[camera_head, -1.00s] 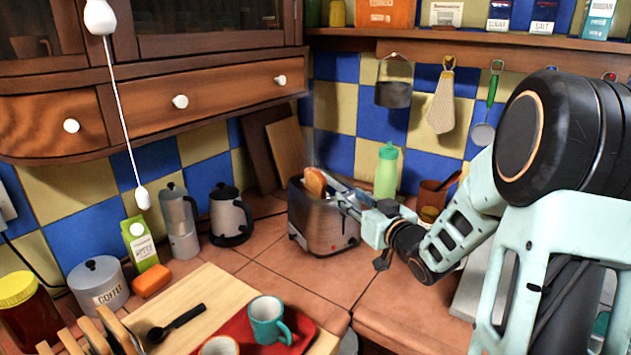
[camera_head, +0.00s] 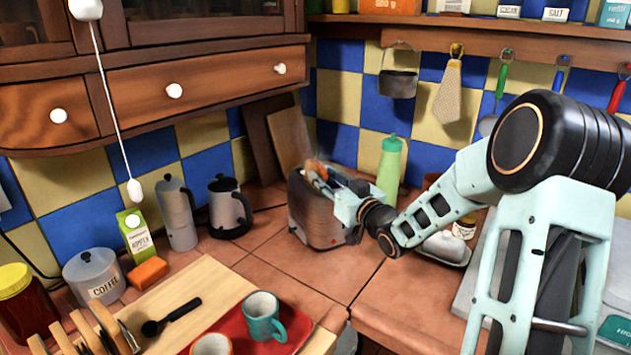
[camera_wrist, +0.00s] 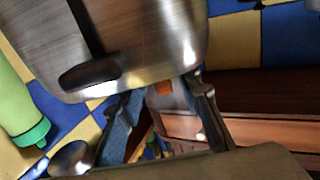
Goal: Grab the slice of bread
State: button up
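A silver toaster (camera_head: 312,218) stands on the tiled counter near the corner. The browned top of a slice of bread (camera_head: 316,168) sticks out of it, partly hidden by my gripper, with faint steam above. My gripper (camera_head: 328,182) is at the top of the toaster, its fingers beside the bread. In the wrist view the toaster (camera_wrist: 150,35) appears upside down, and the two fingers (camera_wrist: 163,95) are apart. A small orange patch shows between them; I cannot tell whether it is the bread. I cannot tell if the fingers touch the bread.
A green bottle (camera_head: 389,165) stands close behind the toaster, right of my gripper. A kettle (camera_head: 230,208) and a moka pot (camera_head: 177,212) stand to the left. A wooden board (camera_head: 205,285) and a red tray (camera_head: 240,325) with cups lie in front. The tiles before the toaster are clear.

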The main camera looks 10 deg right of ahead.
aim_at(317, 169)
jog(key=x, duration=0.4)
jog(key=shift+a+r, duration=0.15)
jog(key=shift+r, duration=0.15)
jog(key=shift+c, duration=0.4)
grip_shut()
